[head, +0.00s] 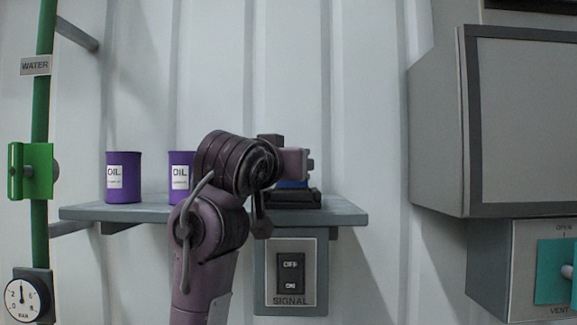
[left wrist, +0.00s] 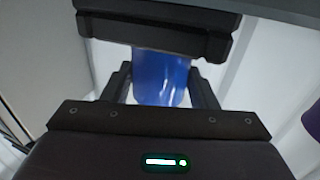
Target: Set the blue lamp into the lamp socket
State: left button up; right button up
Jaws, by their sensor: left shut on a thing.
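The blue lamp (head: 292,184) shows as a small blue patch just above the black lamp socket (head: 293,199) on the shelf. My left gripper (head: 291,166) is at the lamp, with its arm covering part of the view. In the left wrist view the lamp (left wrist: 160,78) is between the fingers of my left gripper (left wrist: 162,85), which is shut on it. The lamp's end meets the edge of the black socket (left wrist: 155,38) in that view. Whether it is seated inside cannot be told. My right gripper is not in view.
Two purple oil cans (head: 124,178) (head: 181,178) stand on the grey shelf (head: 85,213), left of my arm. A signal switch (head: 290,275) is below the shelf. A green water pipe (head: 41,110) is at left, a grey cabinet (head: 520,120) at right.

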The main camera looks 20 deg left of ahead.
pick_arm(q)
jog(key=shift+f, duration=0.25)
jog(key=o, duration=1.1)
jog(key=shift+w, duration=0.1)
jog(key=s+b, duration=0.4)
jog(key=s, duration=0.4)
jog(key=shift+a, duration=0.15)
